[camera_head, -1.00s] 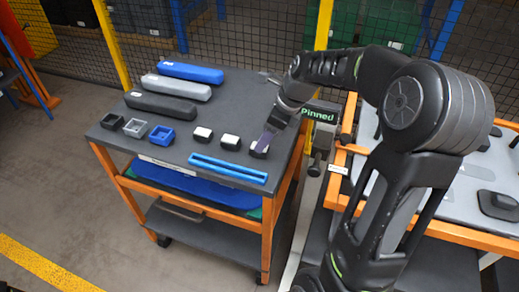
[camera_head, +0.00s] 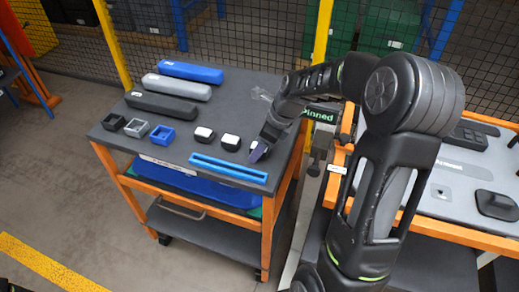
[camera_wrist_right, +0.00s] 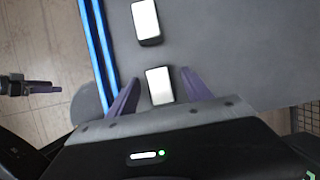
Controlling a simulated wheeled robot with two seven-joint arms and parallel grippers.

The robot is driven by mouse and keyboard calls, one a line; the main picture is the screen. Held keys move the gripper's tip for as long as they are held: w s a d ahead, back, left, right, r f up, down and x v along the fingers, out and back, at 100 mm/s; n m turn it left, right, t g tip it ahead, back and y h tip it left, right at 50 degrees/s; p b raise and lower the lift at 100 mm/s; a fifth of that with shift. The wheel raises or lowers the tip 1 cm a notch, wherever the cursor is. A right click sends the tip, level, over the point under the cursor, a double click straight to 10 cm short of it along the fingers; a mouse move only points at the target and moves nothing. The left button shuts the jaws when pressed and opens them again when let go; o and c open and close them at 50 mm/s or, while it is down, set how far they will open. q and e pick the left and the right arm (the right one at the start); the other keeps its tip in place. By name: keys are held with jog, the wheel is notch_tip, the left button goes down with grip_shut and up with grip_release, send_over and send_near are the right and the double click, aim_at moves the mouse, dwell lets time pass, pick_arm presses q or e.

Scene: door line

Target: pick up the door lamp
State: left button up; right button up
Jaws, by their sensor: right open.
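The door lamps are small black blocks with white tops in a row on the cart: the left one (camera_head: 204,135), the middle one (camera_head: 231,142), and a right one mostly hidden behind my right gripper in the head view. In the right wrist view, one lamp (camera_wrist_right: 159,86) lies between the purple fingers of my right gripper (camera_wrist_right: 160,77), which is open around it; I cannot tell whether they touch. Another lamp (camera_wrist_right: 146,22) lies beyond. The right gripper also shows in the head view (camera_head: 258,152). My left gripper (camera_wrist_right: 45,87) seems to show at the left of the wrist view, its opening unclear.
The grey cart top (camera_head: 240,100) also holds a blue rail (camera_head: 228,169) in front of the lamps, three square cups (camera_head: 137,129) and three long bars (camera_head: 177,88). An orange-framed table (camera_head: 440,200) stands at right, a mesh fence behind.

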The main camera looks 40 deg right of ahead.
grip_shut()
dwell(0.6)
